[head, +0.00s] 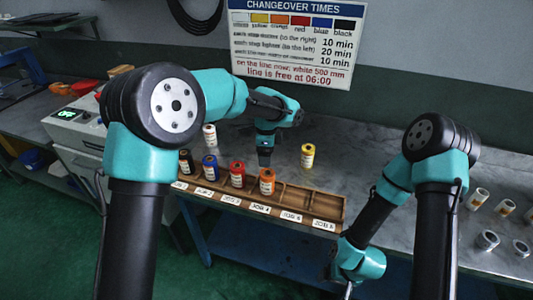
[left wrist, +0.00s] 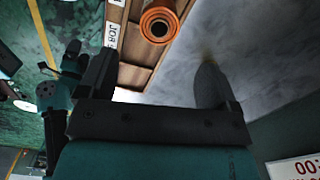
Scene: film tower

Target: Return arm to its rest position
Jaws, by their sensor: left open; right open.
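My left gripper (head: 265,157) hangs over the table just behind the wooden rack (head: 325,208); in the left wrist view its jaws (left wrist: 157,82) are open and empty. The orange roll (head: 267,182) stands in the rack near it, apart from the jaws, and also shows in the left wrist view (left wrist: 160,24). Black (head: 186,162), blue (head: 210,168) and red (head: 237,174) rolls stand in the rack to its left. A white roll (head: 210,136) and a yellow roll (head: 307,155) stand on the table behind the rack. My right gripper (head: 348,290) is low at the bottom edge, in front of the table, open.
The grey table (head: 380,130) is clear right of the yellow roll. Several cores and rings (head: 488,240) lie at the far right. A white machine (head: 75,130) stands at the left. A changeover sign (head: 297,45) hangs on the back wall.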

